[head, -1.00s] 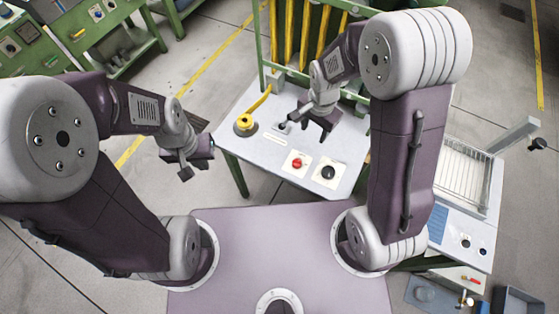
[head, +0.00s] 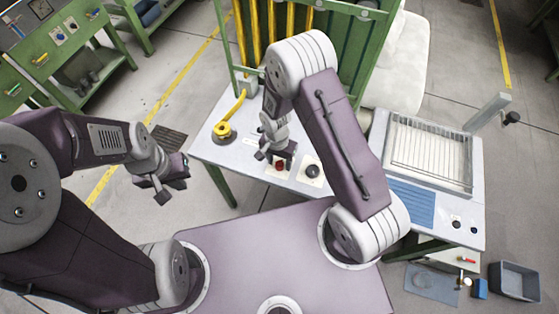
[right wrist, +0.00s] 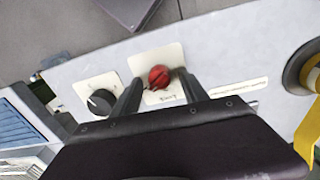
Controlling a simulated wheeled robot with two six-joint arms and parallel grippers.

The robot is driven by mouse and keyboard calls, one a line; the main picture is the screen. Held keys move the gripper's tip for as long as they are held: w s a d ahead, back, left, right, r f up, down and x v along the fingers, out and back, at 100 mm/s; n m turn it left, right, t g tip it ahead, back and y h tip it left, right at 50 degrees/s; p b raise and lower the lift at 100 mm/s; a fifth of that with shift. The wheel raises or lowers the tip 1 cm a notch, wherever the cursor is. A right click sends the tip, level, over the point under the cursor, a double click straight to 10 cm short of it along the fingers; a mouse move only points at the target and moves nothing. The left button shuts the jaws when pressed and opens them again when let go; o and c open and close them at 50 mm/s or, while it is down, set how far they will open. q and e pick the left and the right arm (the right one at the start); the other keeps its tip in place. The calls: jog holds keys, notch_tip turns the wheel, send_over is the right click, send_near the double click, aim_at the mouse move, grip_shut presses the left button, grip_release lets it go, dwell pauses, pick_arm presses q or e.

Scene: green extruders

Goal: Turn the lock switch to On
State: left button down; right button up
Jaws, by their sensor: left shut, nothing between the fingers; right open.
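A red knob (right wrist: 159,77) on a white plate sits on the grey control panel (head: 208,152); it also shows in the head view (head: 280,166). A black rotary knob (right wrist: 101,101) on its own white plate is beside it and also shows in the head view (head: 312,171). My left gripper (head: 172,187) is shut and empty, left of the panel.
A yellow cable on a round yellow fitting (head: 222,129) stands at the panel's left end. A green frame (head: 345,50) rises behind the panel. A wire-rack tray (head: 430,150) is on the table to the right. The floor left of the panel is open.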

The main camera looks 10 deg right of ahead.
grip_shut()
jog(key=shift+n, duration=0.3)
jog(key=n, duration=0.5)
jog(key=shift+a, duration=0.1)
jog(key=n+p, duration=0.1)
jog(key=n, duration=0.5)
jog(key=shift+t, duration=0.3)
jog(key=shift+n, duration=0.3)
grip_release()
jog(key=shift+a, duration=0.1)
